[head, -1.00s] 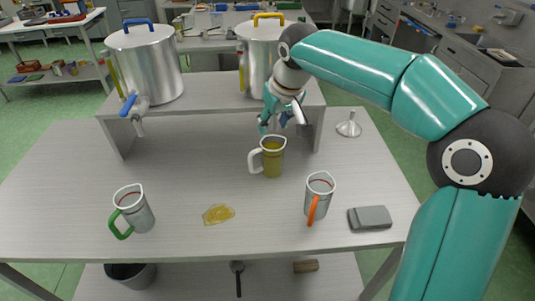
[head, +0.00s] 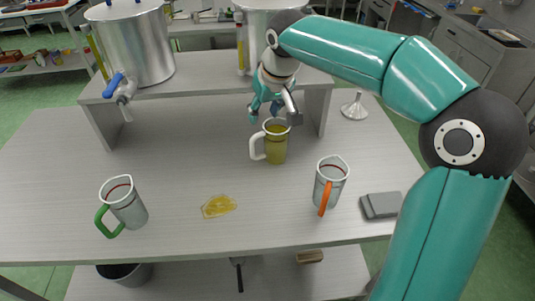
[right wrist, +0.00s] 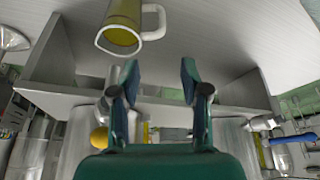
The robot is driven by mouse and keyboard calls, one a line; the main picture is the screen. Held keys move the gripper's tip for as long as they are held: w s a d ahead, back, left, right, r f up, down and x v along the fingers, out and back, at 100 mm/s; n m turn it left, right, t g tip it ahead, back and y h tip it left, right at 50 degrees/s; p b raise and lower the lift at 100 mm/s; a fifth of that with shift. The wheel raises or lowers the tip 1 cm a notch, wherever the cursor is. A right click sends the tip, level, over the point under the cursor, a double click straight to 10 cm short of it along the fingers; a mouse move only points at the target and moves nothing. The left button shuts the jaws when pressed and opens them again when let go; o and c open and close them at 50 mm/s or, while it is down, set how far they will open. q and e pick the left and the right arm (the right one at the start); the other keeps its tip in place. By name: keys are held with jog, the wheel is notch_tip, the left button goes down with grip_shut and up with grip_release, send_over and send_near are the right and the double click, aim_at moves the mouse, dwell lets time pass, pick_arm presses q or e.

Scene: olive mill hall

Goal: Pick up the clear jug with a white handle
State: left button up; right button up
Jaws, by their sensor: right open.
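The clear jug with a white handle (head: 276,150) stands upright on the table, holding yellow-green liquid. Its handle points left in the head view. My right gripper (head: 271,110) is just behind and above the jug's rim, with its fingers open and nothing between them. In the right wrist view the jug (right wrist: 123,20) shows at the top, ahead of and slightly left of the open fingertips (right wrist: 160,76), apart from them. My left gripper is not in view.
A jug with a green handle (head: 126,206) stands front left, one with an orange handle (head: 330,183) front right. A yellow puddle (head: 218,206) lies between them. A grey block (head: 381,205) and a funnel (head: 354,108) are at right. A raised shelf (head: 200,72) carrying steel vats stands behind.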

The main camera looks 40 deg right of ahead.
aim_at(253, 149)
jog(key=x, duration=1.3)
jog(key=b+x, duration=0.1)
jog(key=x, duration=0.5)
jog(key=shift+s+a+f, duration=0.2)
jog(key=shift+a+f, duration=0.05)
jog(key=shift+a, duration=0.05)
jog(key=shift+w+f, duration=0.15)
jog(key=shift+f, duration=0.3)
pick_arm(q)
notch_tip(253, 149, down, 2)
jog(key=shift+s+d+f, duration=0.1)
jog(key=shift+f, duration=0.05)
pick_arm(e)
grip_shut()
